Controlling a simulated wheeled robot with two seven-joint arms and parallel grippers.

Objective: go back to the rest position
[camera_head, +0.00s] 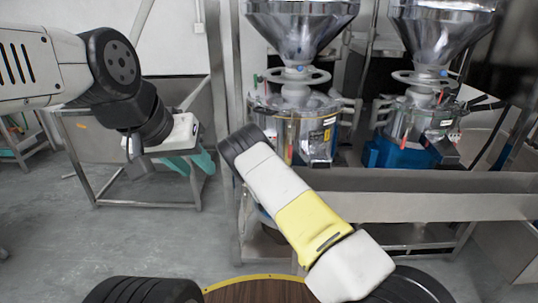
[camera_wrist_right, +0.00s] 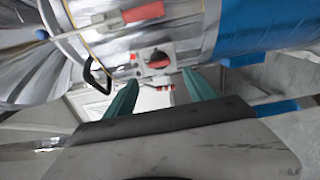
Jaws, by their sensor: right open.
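My left gripper (camera_head: 190,161) hangs at the left in the head view, beyond my dark wrist, in front of a metal table. Its teal fingers show only in part, and their gap is unclear. My right arm (camera_head: 285,195) reaches from the lower right toward the left grinder (camera_head: 292,115); its gripper is hidden in the head view. In the right wrist view my right gripper (camera_wrist_right: 161,92) has its two teal fingers apart with nothing between them. Beyond the fingertips is the grinder's metal side, with a dark and red knob (camera_wrist_right: 158,58) on a pale plate.
A second grinder (camera_head: 415,125) with a blue base stands at the right. A long metal trough (camera_head: 430,195) runs below both grinders. A metal table (camera_head: 100,150) stands at the left behind my left arm. Grey floor (camera_head: 120,235) is open at the lower left.

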